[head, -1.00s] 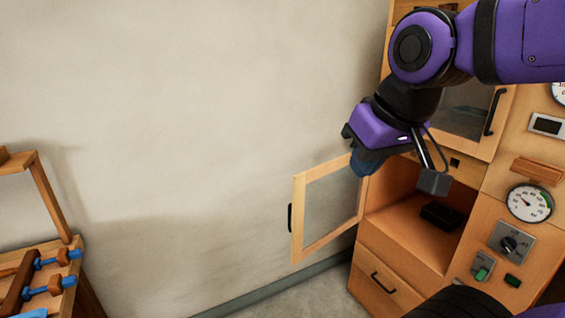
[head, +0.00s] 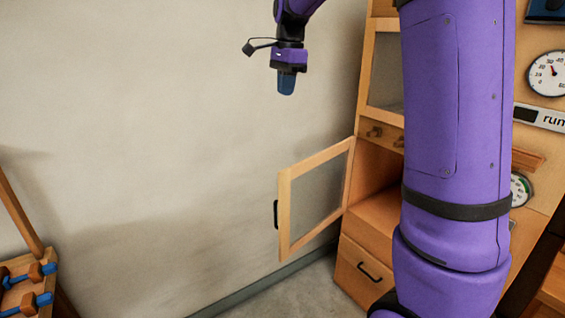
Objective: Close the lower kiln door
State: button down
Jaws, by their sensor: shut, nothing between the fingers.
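The lower kiln door (head: 284,217) is a wooden frame with a glass pane and a dark handle (head: 276,214) on its free edge. It stands swung wide open to the left of the kiln (head: 362,242). The lower compartment (head: 376,183) is open and partly hidden behind my arm. My gripper (head: 287,86) points down above the door, in front of the wall and apart from the door. Its blue fingers are shut with nothing between them.
A drawer (head: 361,274) with a black handle sits under the compartment. The upper door (head: 385,75) looks shut. Gauges (head: 550,73) are on the panel at right. A wooden rack (head: 28,283) with blue-ended tools stands at lower left. The wall side left of the door is clear.

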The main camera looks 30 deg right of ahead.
jog(key=w+d+f+m+g+h, duration=0.1)
jog(key=w+d+f+m+g, duration=0.15)
jog(key=w+f+m, duration=0.65)
jog(key=w+d+f+m+g+h, duration=0.15)
jog(key=w+d+f+m, duration=0.35)
jog(key=w+f, duration=0.7)
jog(key=s+f, duration=0.7)
jog(key=f, duration=0.1)
jog(key=shift+d+f+m+g+y, duration=0.2)
jog(key=shift+m+g+y, duration=0.1)
jog(key=shift+m+y, duration=0.1)
